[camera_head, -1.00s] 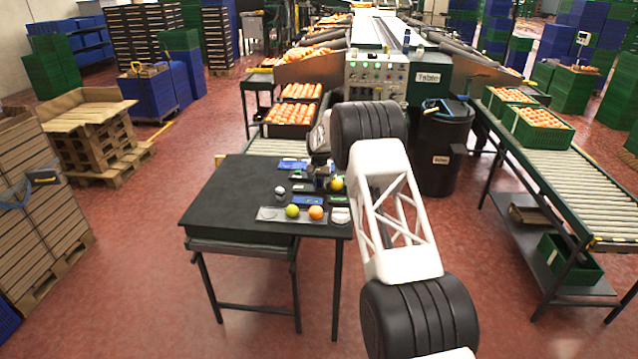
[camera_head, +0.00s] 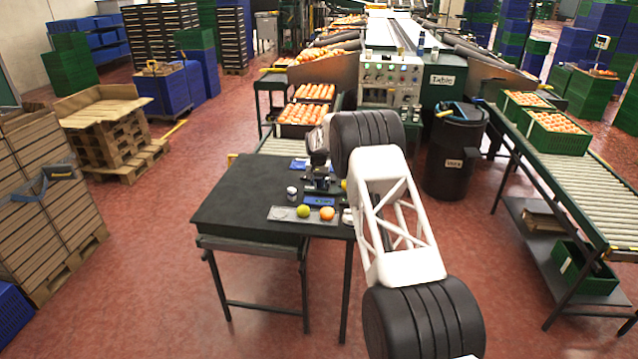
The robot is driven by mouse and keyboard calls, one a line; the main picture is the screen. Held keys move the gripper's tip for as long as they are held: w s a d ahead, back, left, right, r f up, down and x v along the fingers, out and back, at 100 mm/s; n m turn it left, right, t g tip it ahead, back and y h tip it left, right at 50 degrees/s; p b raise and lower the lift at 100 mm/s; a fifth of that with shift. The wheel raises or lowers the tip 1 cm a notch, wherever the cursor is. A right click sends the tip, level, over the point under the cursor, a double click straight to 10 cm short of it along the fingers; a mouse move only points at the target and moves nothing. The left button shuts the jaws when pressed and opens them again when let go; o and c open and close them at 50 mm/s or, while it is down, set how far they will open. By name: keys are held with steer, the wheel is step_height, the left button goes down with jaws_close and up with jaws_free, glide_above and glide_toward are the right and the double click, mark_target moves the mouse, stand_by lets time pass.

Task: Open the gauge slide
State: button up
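The dark work table (camera_head: 236,198) stands left of my arm. My gripper (camera_head: 319,184) is small and dark in this view, low over the back right part of the table top, among small dark and blue items. I cannot tell whether its fingers are open or shut, or whether they touch anything. I cannot make out the gauge slide for certain; it may be among these items or hidden behind my arm. A blue piece (camera_head: 319,201) lies just in front of the gripper. A grey tray (camera_head: 284,214) at the front edge carries a green fruit (camera_head: 303,211) and an orange (camera_head: 327,213).
A small white-capped jar (camera_head: 291,192) stands left of the gripper. Another blue piece (camera_head: 299,164) lies behind. A yellow fruit (camera_head: 344,184) is mostly hidden by my arm. A black bin (camera_head: 455,150) stands right of my arm. The table's left half is bare.

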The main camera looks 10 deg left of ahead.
mark_target(318, 178)
steer(key=shift+r, duration=0.15)
steer(key=shift+r, duration=3.75)
steer(key=shift+r, duration=0.1)
steer(key=shift+s+d+r, duration=0.1)
steer(key=shift+d+r, duration=0.05)
steer(key=shift+r, duration=0.1)
steer(key=s+d+r, duration=0.6)
steer(key=r, duration=0.4)
steer(key=s+d+r, duration=0.7)
steer(key=r, duration=0.3)
steer(key=s+d+r+t, duration=0.1)
steer(key=s+d+r, duration=0.5)
steer(key=s, duration=0.4)
steer(key=s+d+r, duration=0.5)
steer(key=s+r, duration=0.1)
steer(key=s, duration=0.5)
steer(key=s+d+r+t, duration=0.1)
steer(key=s+d, duration=0.3)
steer(key=s, duration=0.8)
steer(key=s+d+r, duration=0.2)
steer(key=s+d, duration=0.2)
steer(key=s, duration=0.8)
steer(key=s+d+f, duration=0.2)
steer(key=s+f, duration=0.2)
steer(key=s, duration=0.7)
steer(key=s+d+f, duration=0.2)
steer(key=s+f, duration=0.2)
steer(key=s, duration=0.8)
steer(key=shift+s+d+t, duration=0.15)
steer(key=shift+t, duration=0.15)
